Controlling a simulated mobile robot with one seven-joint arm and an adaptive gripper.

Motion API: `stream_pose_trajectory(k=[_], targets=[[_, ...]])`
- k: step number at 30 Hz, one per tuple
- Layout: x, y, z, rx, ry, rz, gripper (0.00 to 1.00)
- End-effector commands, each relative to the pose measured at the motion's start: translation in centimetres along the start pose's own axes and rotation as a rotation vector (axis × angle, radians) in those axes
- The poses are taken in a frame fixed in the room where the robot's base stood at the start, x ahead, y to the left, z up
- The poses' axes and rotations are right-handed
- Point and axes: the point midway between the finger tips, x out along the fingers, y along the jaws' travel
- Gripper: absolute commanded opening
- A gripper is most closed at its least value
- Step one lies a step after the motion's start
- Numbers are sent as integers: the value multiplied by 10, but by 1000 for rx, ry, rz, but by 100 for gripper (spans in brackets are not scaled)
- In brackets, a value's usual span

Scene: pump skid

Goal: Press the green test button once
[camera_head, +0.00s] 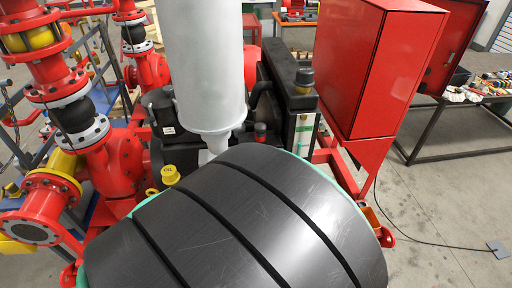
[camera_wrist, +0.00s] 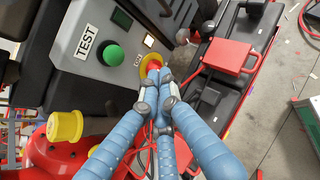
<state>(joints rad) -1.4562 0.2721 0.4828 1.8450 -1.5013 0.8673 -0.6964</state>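In the wrist view, the green test button (camera_wrist: 113,55) is a round dome on a light panel plate, beside a white label (camera_wrist: 87,41) reading TEST. A red button with a yellow surround (camera_wrist: 153,62) sits to its right on the same panel. My gripper (camera_wrist: 154,76) has blue jointed fingers whose tips come together, with nothing seen between them. The tips show right at the red button, to the lower right of the green one. I cannot tell whether they touch the panel. The green button and my gripper cannot be made out in the head view.
A lit indicator (camera_wrist: 149,40) is above the red button. A yellow cap (camera_wrist: 65,126) stands at lower left, and a red box (camera_wrist: 228,56) is at right. In the head view, red piping (camera_head: 115,165) is at left and a red cabinet (camera_head: 372,65) at right.

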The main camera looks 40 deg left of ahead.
Motion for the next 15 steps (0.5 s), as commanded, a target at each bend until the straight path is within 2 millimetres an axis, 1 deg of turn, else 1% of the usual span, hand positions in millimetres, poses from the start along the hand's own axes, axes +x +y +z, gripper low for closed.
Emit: stream_pose_trajectory(k=[8, 15], targets=[[18, 10, 11, 0, 1, -3, 0], [37, 24, 24, 0, 2, -3, 0]])
